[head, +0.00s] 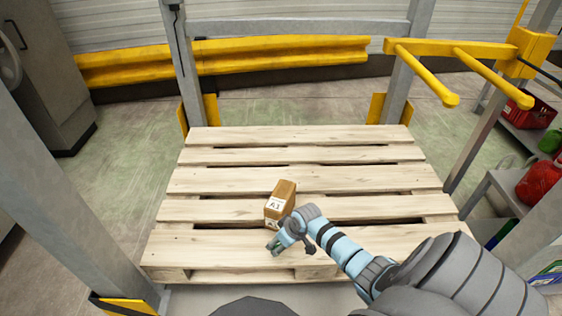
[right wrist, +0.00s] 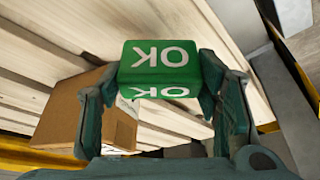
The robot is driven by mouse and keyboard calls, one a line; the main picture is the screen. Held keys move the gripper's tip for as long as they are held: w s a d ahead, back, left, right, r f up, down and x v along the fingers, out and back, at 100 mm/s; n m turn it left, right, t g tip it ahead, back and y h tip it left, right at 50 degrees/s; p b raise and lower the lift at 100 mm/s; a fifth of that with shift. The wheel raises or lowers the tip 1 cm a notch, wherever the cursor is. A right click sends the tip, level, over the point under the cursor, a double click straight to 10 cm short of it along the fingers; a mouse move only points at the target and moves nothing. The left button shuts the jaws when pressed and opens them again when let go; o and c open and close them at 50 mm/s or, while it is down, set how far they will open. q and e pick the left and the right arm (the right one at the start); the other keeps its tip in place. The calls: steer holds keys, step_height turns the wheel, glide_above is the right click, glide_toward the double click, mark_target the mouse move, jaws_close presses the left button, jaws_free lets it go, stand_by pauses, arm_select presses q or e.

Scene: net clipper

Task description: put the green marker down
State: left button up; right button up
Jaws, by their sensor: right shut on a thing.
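The green marker (right wrist: 158,54) is a small green block with white "OK" lettering on two faces. It is held between the fingertips of my right gripper (right wrist: 160,78) in the right wrist view. In the head view my right gripper (head: 277,244) is over the front part of the wooden pallet (head: 215,242), just in front of a cardboard box. I cannot make out the marker in the head view. Whether it touches the pallet boards is not clear. My left gripper is not in view.
The cardboard box (head: 284,192) with a white label stands on the pallet, close to my right gripper; it also shows in the right wrist view (right wrist: 70,108). The rest of the pallet is bare. Grey posts and a yellow barrier (head: 280,50) surround it. A shelf with red containers (head: 540,183) is at right.

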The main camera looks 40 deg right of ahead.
step_height(320, 180, down, 4)
steer(key=shift+r+b, duration=0.25)
steer(key=shift+b, duration=0.8)
steer(key=shift+f, duration=0.35)
steer(key=shift+r, duration=0.15)
steer(key=shift+c, duration=0.5)
steer(key=o, duration=1.4)
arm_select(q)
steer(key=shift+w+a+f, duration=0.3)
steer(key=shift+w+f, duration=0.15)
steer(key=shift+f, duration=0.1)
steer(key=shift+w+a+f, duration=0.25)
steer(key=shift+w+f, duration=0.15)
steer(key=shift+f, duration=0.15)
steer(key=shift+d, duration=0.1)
